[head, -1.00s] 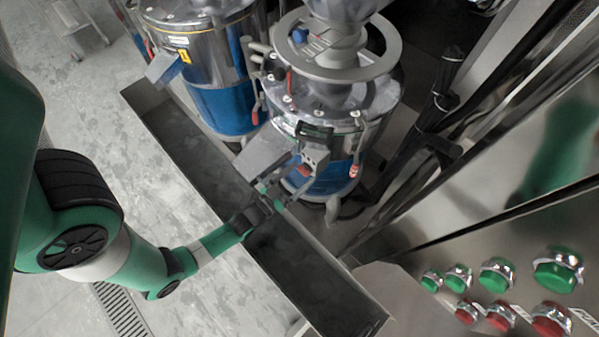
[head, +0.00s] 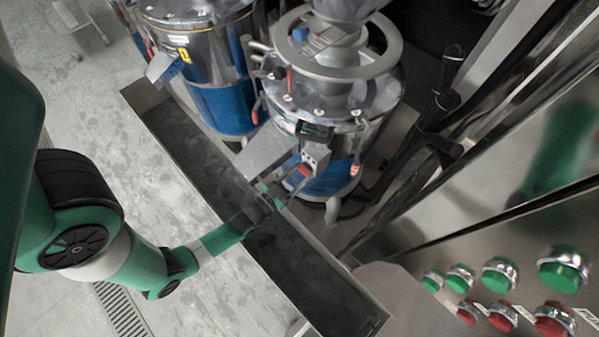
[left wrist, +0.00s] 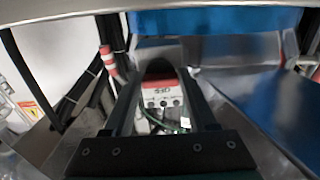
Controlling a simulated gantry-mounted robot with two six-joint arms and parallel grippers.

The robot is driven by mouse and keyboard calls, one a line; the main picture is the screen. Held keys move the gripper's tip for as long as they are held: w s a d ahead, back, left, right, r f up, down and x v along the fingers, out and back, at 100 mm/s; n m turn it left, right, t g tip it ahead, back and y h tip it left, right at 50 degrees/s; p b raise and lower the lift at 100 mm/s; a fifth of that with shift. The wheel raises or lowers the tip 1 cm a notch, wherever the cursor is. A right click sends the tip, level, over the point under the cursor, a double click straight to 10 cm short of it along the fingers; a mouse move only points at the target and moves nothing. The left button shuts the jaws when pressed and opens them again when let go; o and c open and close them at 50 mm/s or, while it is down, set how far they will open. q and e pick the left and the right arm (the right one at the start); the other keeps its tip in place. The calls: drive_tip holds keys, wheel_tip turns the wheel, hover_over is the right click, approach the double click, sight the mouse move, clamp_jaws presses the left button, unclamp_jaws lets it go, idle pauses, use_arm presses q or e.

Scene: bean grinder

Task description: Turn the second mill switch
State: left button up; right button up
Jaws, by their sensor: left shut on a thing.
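Two blue and steel mills stand side by side, the farther one (head: 220,85) at the upper left and the nearer one (head: 335,120) at upper middle. The nearer mill has a small grey switch box (head: 316,154) on its front, with a red switch (head: 303,169) below it. My left gripper (head: 289,187) reaches over the trough to this switch and is shut on it. In the left wrist view, the two dark fingers (left wrist: 164,95) flank a red and white panel (left wrist: 162,92). The fingertips partly hide the switch. My right gripper is not in view.
A long dark metal trough (head: 330,290) runs under my left forearm in front of the mills. A steel panel with green buttons (head: 563,270) and red buttons (head: 503,316) stands at lower right. Black cables (head: 430,130) hang right of the nearer mill.

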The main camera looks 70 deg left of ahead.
use_arm(q)
drive_tip(key=o, duration=1.4)
drive_tip(key=shift+c, duration=0.2)
drive_tip(key=v, duration=0.7)
drive_tip(key=shift+s+p, duration=0.25)
drive_tip(key=shift+p, duration=0.1)
drive_tip(key=shift+d+r, duration=0.1)
drive_tip(key=shift+d, duration=0.05)
